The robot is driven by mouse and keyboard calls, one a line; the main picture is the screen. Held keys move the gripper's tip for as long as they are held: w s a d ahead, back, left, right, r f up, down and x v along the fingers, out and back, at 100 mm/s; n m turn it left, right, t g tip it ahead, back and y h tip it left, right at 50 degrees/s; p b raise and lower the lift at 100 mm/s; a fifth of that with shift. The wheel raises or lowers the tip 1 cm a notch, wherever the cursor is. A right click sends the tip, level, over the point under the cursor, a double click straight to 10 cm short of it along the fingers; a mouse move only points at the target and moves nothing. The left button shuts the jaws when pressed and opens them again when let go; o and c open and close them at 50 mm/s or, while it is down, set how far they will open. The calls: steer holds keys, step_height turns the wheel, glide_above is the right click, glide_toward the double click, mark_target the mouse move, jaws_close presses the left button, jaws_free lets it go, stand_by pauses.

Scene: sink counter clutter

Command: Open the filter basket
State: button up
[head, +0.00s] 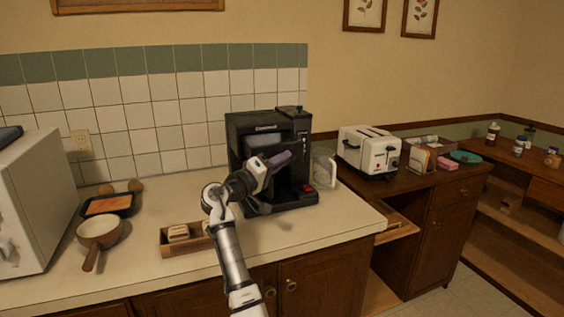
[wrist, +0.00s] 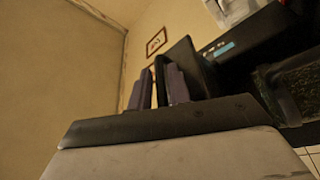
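The black coffee maker (head: 236,140) stands on the counter against the tiled wall. The filter basket cannot be told apart clearly; its area in the upper front is partly hidden by my gripper. My gripper (head: 281,157) is at the front of the coffee maker, its purple-grey fingers pointing right across it. Contact cannot be told. A clear carafe (head: 324,169) stands at the machine's right side.
A wooden tray (head: 170,250) with a small block sits left of my arm. A pan (head: 98,232), a dark tray (head: 108,206) and a white microwave (head: 35,195) are further left. A white toaster (head: 368,152) stands on the right cabinet. The counter's front right is clear.

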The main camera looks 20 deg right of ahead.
steer(key=b+v, duration=0.4)
steer(key=v, duration=0.9)
steer(key=shift+a, duration=0.2)
steer(key=shift+f, duration=0.1)
